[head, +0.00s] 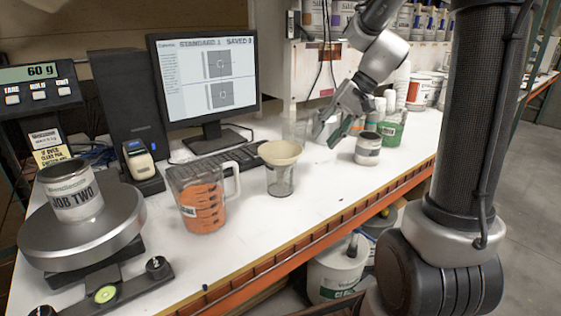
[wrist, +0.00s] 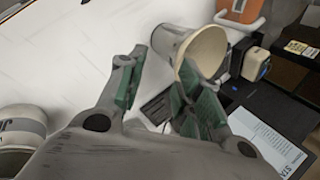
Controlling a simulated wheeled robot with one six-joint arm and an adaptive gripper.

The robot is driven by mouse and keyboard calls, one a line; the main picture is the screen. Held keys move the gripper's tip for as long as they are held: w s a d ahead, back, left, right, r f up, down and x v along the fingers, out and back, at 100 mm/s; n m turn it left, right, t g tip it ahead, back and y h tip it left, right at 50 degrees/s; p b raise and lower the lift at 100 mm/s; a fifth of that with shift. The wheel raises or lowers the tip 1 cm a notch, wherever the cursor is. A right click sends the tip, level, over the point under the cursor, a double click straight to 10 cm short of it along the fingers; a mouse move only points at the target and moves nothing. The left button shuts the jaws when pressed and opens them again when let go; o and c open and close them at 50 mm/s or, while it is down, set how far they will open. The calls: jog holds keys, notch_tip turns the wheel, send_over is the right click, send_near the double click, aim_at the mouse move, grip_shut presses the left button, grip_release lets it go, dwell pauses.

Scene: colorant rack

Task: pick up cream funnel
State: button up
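The cream funnel (head: 281,152) sits mouth up in the top of a clear glass vessel (head: 280,182) on the white bench, in the middle of the head view. In the wrist view the funnel (wrist: 206,50) lies just beyond the fingertips, with its vessel (wrist: 167,40) below it. My gripper (head: 335,128) is open and empty, above the bench to the right of the funnel and apart from it. In the wrist view its two green-padded fingers (wrist: 160,88) are spread, with bench and keyboard showing between them.
An orange-filled measuring jug (head: 203,200) stands left of the funnel. A labelled can (head: 368,148) and a green container (head: 388,132) stand right, near my gripper. A keyboard (head: 222,163) and monitor (head: 205,85) are behind. A can (head: 72,190) rests on the scale (head: 85,235) at far left.

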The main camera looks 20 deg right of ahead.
aim_at(300, 149)
jog(key=shift+n+y, duration=0.3)
jog(key=shift+y, duration=0.1)
jog(key=a+f, duration=0.1)
jog(key=a, duration=0.1)
jog(key=w+a+f, duration=0.1)
jog(key=a+f, duration=0.2)
jog(key=a, duration=0.1)
jog(key=shift+w+a+f, duration=0.15)
jog(key=shift+w, duration=0.25)
grip_shut()
